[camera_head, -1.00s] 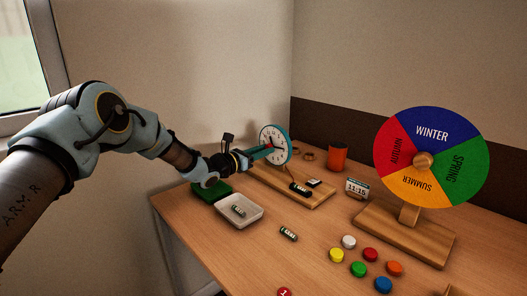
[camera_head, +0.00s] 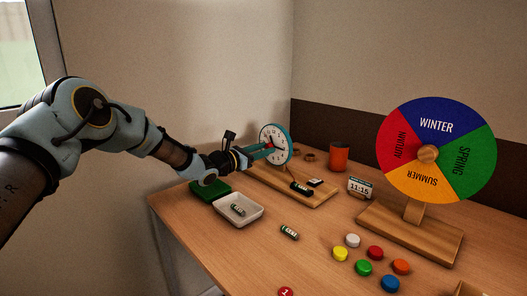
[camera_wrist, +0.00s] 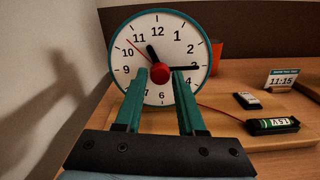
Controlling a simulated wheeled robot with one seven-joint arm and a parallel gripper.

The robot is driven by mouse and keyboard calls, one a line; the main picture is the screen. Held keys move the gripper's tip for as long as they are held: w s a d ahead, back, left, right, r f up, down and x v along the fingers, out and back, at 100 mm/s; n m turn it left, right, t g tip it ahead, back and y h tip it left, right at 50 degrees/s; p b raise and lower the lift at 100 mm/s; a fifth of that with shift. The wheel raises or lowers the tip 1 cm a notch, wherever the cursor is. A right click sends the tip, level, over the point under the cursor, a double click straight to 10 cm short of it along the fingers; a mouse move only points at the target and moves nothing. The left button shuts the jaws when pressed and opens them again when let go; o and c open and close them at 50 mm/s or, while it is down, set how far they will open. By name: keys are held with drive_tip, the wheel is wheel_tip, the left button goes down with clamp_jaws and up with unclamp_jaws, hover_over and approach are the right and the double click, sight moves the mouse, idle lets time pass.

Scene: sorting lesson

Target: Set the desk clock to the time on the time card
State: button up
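The desk clock (camera_head: 279,135) has a teal rim and white face and stands on a wooden base at the back of the desk. In the wrist view, the clock (camera_wrist: 171,51) shows its short hand between 11 and 12, its long hand at 3, and a thin red hand near 10 to 11. The time card (camera_head: 360,187) reads 11:15; it also shows in the wrist view (camera_wrist: 281,80). My gripper (camera_wrist: 160,73) is at the clock's centre, fingers on either side of the red knob (camera_wrist: 159,74). Small gaps show beside the knob, so the fingers look open.
A green tray (camera_head: 207,190) and a white tray (camera_head: 255,214) holding a battery lie below my arm. The season wheel (camera_head: 460,125), several coloured discs and an orange cup (camera_head: 339,157) stand to the right.

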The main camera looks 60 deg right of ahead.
drive_tip(key=o, duration=0.3)
drive_tip(key=b+v, duration=0.1)
drive_tip(key=v, duration=1)
idle(0.4)
